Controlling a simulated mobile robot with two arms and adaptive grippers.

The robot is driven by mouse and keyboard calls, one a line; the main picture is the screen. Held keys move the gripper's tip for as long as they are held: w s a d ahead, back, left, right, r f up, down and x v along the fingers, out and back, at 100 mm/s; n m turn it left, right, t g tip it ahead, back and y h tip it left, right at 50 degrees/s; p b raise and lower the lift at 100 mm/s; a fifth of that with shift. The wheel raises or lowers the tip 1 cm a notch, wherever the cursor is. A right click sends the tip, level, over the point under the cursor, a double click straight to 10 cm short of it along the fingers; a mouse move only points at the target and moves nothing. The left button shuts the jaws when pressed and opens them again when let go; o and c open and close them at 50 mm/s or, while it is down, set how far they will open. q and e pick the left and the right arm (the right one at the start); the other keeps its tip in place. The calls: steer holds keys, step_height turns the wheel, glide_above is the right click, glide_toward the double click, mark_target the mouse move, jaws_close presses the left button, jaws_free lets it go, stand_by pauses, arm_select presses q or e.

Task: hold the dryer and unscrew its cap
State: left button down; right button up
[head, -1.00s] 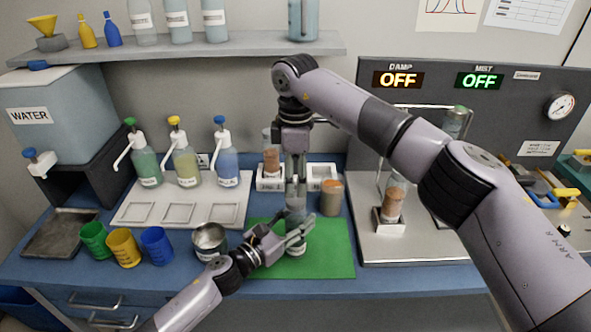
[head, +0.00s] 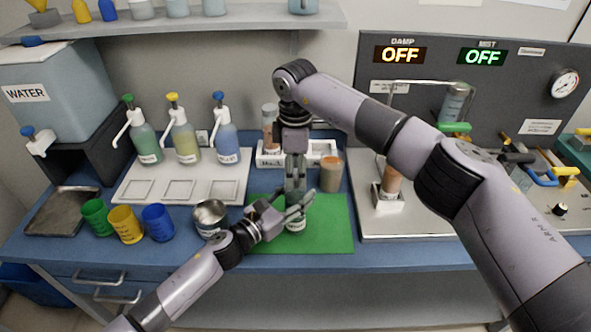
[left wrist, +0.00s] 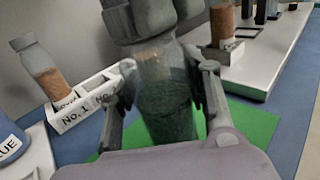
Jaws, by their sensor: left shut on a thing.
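The dryer, a see-through bottle with dark granules, stands upright over the green mat (head: 330,232). It shows best in the left wrist view (left wrist: 166,100); in the head view its white-labelled lower end (head: 296,226) shows. My left gripper (head: 299,208) comes in from the left and is shut around the dryer; its fingers (left wrist: 163,90) flank it in the left wrist view. My right gripper (head: 295,188) points straight down at the dryer's top. Its grey fingers also show at the top of the left wrist view (left wrist: 150,20). The cap is hidden at these fingers, so I cannot tell their grip.
A white rack (head: 268,160) with a flask (head: 270,125) stands behind. A brown-filled jar (head: 332,172) is close right of my right gripper. A metal cup (head: 209,217) sits near my left gripper. The machine with OFF displays (head: 484,55) fills the right.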

steer(key=c, duration=0.8)
steer(key=n, duration=0.3)
steer(key=shift+n, duration=0.3)
steer(key=n, duration=2.2)
steer(key=shift+r, duration=0.1)
steer(key=n, duration=2.8)
